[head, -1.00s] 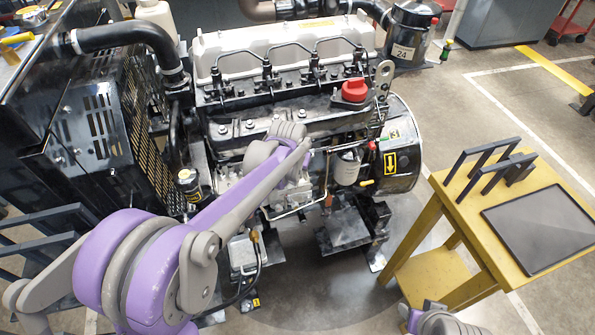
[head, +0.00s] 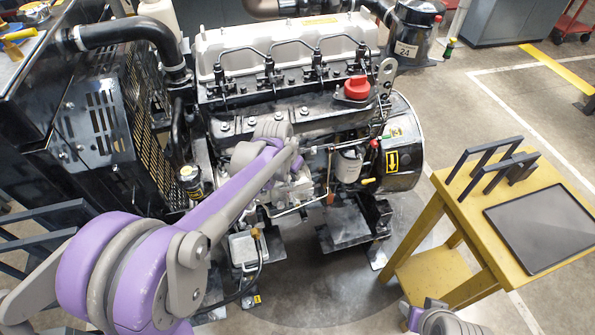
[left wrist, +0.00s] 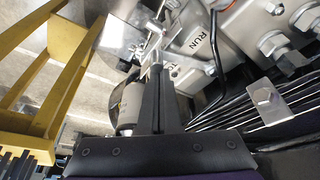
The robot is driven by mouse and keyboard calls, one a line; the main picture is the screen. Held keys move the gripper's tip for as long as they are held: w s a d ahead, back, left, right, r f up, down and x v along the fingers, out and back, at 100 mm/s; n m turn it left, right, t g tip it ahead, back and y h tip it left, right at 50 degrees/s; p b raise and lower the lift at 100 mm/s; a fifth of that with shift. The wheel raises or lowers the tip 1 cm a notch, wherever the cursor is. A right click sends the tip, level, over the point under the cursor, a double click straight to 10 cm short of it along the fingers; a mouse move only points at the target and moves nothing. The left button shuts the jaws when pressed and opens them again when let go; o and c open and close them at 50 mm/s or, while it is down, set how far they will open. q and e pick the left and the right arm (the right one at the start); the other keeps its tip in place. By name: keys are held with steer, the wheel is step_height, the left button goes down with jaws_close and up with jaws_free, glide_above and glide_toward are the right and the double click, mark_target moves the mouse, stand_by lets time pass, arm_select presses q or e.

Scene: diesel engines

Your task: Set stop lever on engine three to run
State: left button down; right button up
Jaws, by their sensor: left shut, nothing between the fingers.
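Engine three (head: 290,125) stands in the middle of the head view, with a yellow number tag (head: 396,132) on its right end. In the left wrist view a metal plate marked RUN (left wrist: 205,45) is on the engine's side. My left gripper (left wrist: 155,68) is shut and empty, its tips close to a small metal lever-like part (left wrist: 158,50) beside that plate. I cannot tell whether they touch, or which way the stop lever is set. In the head view my left arm covers this spot and hides the fingertips. My right gripper's fingers are out of view.
A yellow stand (head: 436,215) with a dark tablet (head: 545,230) and dark handles is at the right. A radiator guard (head: 100,120) rises left of the engine. A red cap (head: 357,87) and a white filter (head: 348,165) are close by. Open floor lies behind the stand.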

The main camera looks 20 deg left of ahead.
arm_select(q)
steer(key=s+m, duration=0.1)
steer(key=a+m, duration=0.1)
steer(key=m, duration=0.1)
steer(key=shift+s+a+h, duration=0.3)
steer(key=shift+s+h, duration=0.05)
steer(key=shift+h, duration=0.05)
steer(key=shift+s+a, duration=0.5)
steer(key=shift+a, duration=0.15)
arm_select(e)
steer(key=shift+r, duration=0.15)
arm_select(q)
steer(key=shift+a, duration=0.1)
steer(key=shift+r, duration=0.1)
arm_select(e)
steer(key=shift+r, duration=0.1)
